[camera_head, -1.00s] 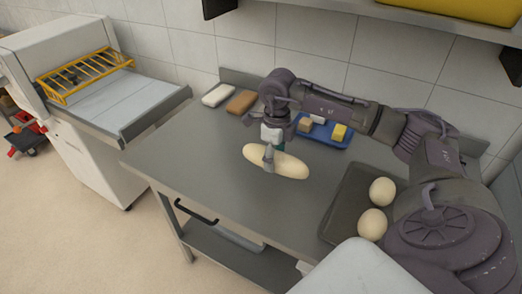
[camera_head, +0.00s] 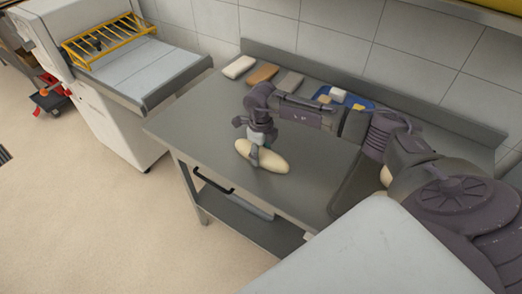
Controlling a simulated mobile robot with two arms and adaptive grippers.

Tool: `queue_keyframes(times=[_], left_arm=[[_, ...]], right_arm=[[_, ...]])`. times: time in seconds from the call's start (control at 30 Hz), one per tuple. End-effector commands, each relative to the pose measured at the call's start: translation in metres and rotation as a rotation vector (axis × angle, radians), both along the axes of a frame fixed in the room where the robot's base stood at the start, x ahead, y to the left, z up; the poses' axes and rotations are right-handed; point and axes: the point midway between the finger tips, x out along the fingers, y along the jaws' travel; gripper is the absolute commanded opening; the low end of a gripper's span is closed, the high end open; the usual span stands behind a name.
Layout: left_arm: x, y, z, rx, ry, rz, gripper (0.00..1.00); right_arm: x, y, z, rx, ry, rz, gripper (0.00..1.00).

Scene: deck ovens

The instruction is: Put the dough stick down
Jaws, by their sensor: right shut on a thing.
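The dough stick (camera_head: 272,162) is a pale, elongated loaf shape over the left front part of the grey metal table (camera_head: 195,128). My right gripper (camera_head: 257,153) points down from above and is shut on the dough stick near its left half. I cannot tell whether the dough touches the tabletop. My left gripper is not in view.
A white block (camera_head: 239,67), a brown block (camera_head: 262,75) and a grey block (camera_head: 289,83) lie along the back. A blue tray (camera_head: 366,103) with small blocks and a dark tray (camera_head: 345,190) are partly behind my arm. A dough sheeter (camera_head: 140,68) stands left.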

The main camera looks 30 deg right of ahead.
Motion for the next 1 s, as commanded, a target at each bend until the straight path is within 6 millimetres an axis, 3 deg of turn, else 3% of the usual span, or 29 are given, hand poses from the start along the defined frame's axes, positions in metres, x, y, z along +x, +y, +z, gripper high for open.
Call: queue_keyframes(times=[0.17,0.2,0.33,0.73,0.87,1.0], left_arm=[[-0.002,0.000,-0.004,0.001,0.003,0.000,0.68],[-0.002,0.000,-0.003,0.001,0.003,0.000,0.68],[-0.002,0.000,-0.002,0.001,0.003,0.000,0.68],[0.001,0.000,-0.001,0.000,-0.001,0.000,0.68],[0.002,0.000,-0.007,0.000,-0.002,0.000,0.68],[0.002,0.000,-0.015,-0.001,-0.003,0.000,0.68]], right_arm=[[0.000,0.000,-0.003,0.000,-0.001,0.000,0.19],[0.000,0.000,-0.002,0.000,0.000,0.000,0.64],[0.000,0.000,-0.002,0.000,0.000,0.000,0.84],[0.001,0.000,0.004,0.000,-0.002,0.000,0.84],[0.002,-0.001,0.022,0.000,-0.005,-0.001,0.84],[0.002,-0.001,0.053,0.000,-0.007,0.000,0.84]])
